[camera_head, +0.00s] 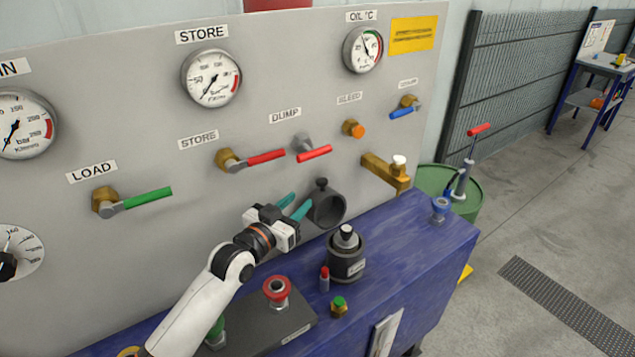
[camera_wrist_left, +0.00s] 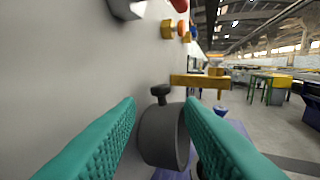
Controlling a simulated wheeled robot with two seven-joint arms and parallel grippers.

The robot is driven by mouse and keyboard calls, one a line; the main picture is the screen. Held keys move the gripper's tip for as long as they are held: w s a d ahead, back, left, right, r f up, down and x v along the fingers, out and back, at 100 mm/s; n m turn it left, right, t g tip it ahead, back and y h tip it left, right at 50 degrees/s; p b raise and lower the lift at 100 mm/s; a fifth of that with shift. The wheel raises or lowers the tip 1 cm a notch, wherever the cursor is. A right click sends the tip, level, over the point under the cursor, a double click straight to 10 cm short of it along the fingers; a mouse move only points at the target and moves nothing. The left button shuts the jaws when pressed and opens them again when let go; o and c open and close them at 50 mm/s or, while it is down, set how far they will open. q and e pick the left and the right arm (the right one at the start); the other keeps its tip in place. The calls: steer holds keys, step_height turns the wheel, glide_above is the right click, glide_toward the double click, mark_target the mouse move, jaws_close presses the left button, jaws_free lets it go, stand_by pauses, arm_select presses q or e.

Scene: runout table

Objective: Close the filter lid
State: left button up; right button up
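No part is labelled as a filter lid, and I cannot tell for certain which part it is. A dark grey cylinder (camera_head: 347,258) with a black and silver knobbed top stands upright on the blue bench. A dark grey ring (camera_head: 327,209) with a black knob on top sits against the panel behind it. My left gripper (camera_head: 301,202) is open and empty, its teal fingers pointing at the ring from its left. In the left wrist view the ring (camera_wrist_left: 164,137) shows between and beyond the spread fingers; contact is not visible. My right gripper is out of view.
The grey panel carries a green-handled valve (camera_head: 135,200), red-handled valves (camera_head: 252,159) and a brass spout (camera_head: 385,171). A small red-capped bottle (camera_head: 324,279), a green-topped brass fitting (camera_head: 339,306) and a red button (camera_head: 277,289) stand near the cylinder. The bench's right end is mostly clear.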

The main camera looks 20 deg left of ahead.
mark_target(319, 184)
arm_select(q)
steer(key=p+x, duration=0.1)
steer(key=x, duration=0.6)
steer(key=shift+d, duration=0.1)
steer(key=shift+w+d, duration=0.15)
steer(key=shift+w, duration=0.55)
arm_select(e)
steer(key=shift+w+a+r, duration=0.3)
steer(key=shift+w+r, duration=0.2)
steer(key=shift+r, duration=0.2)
arm_select(q)
steer(key=shift+f, duration=0.1)
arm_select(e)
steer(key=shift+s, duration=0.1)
arm_select(q)
jaws_close()
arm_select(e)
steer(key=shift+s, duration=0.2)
